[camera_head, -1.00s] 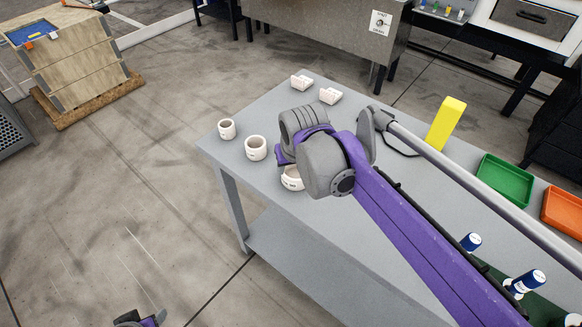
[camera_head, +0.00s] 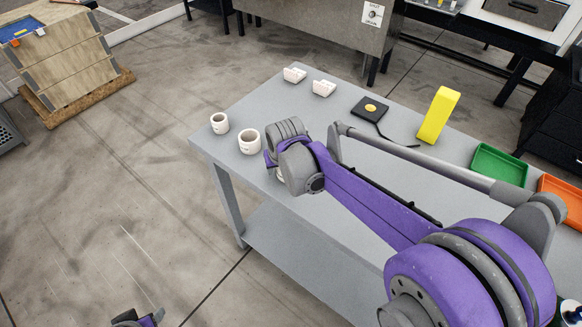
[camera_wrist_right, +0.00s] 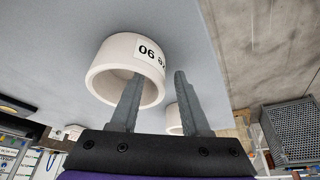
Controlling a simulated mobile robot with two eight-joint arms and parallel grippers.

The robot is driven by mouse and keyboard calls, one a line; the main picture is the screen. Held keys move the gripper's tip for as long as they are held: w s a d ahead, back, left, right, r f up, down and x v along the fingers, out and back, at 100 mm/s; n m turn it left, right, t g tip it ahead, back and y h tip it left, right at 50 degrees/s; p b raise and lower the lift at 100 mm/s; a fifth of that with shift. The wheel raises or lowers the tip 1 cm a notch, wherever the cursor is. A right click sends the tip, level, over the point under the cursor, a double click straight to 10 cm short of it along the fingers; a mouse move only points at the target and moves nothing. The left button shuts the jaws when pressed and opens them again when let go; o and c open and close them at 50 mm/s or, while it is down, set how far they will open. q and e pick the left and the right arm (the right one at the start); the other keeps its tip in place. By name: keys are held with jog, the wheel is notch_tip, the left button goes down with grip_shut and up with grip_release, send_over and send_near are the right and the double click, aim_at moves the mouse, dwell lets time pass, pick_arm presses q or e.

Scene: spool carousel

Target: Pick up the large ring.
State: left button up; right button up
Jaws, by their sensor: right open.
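The large ring (camera_wrist_right: 112,55), white with a black-lettered label, fills the middle of the right wrist view. In the head view my right wrist hides nearly all of it. My right gripper (camera_wrist_right: 157,73) is open, with one finger across the ring's opening and the other beyond its outer side. The ring's wall shows between them; I cannot tell whether they touch it. A medium ring (camera_head: 249,141) and a small ring (camera_head: 219,123) stand to the left on the grey table (camera_head: 245,100). My left gripper (camera_head: 140,318) shows partly at the bottom edge; its jaws are unclear.
Two white holders (camera_head: 294,74) (camera_head: 323,88) stand at the back edge. A black pad with a yellow disc (camera_head: 370,107), a yellow block (camera_head: 438,115), a green tray (camera_head: 499,165) and an orange tray (camera_head: 562,204) lie to the right.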

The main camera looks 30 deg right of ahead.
grip_shut()
jog(key=shift+r, duration=0.1)
dwell(0.4)
